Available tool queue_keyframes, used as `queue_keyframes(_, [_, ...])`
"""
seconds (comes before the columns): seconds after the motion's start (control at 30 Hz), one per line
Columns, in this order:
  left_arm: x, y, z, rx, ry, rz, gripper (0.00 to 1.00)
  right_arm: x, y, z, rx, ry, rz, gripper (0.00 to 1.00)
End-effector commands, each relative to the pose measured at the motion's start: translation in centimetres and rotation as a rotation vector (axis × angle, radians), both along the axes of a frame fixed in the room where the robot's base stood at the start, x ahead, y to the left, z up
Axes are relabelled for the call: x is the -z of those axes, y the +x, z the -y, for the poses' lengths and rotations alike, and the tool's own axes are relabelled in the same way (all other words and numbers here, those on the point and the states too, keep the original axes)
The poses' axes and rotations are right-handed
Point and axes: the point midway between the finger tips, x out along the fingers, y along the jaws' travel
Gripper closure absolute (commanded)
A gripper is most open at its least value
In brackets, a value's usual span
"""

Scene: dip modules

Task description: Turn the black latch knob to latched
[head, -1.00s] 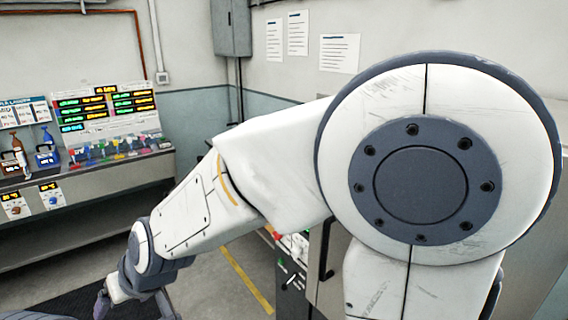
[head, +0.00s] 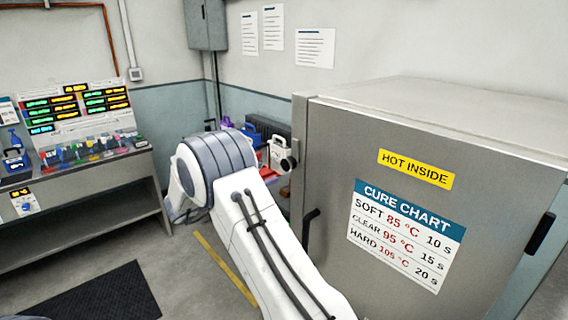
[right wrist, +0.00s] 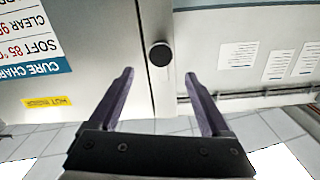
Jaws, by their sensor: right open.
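The round black latch knob (head: 289,163) sticks out at the left edge of the grey oven (head: 345,130) in the head view. In the right wrist view the knob (right wrist: 160,54) sits on the narrow strip beside the door seam. My right gripper (right wrist: 159,73) is open and empty, its two purple-grey fingers apart on either side of the knob's line in that view. I cannot tell how far they are from it. The knob's turn position is not readable. My left gripper is not in view.
The oven door carries a yellow HOT INSIDE label (head: 415,169) and a cure chart (head: 405,235). A bench (head: 95,195) with displays stands at the left. A black mat (head: 88,293) lies on the floor.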

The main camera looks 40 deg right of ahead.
Motion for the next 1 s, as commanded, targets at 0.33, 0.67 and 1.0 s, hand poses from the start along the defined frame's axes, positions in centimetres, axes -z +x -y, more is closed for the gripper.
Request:
queue_keyframes(0.33, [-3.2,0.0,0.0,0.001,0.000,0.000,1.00,-0.4,0.4,6.5,0.000,0.001,0.000,0.19])
queue_keyframes(0.67, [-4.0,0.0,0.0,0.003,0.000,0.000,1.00,-0.1,0.7,8.9,-0.005,0.001,0.001,0.19])
queue_keyframes(1.0, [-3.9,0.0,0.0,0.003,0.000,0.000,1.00,0.0,0.7,8.9,-0.005,0.001,0.001,0.64])
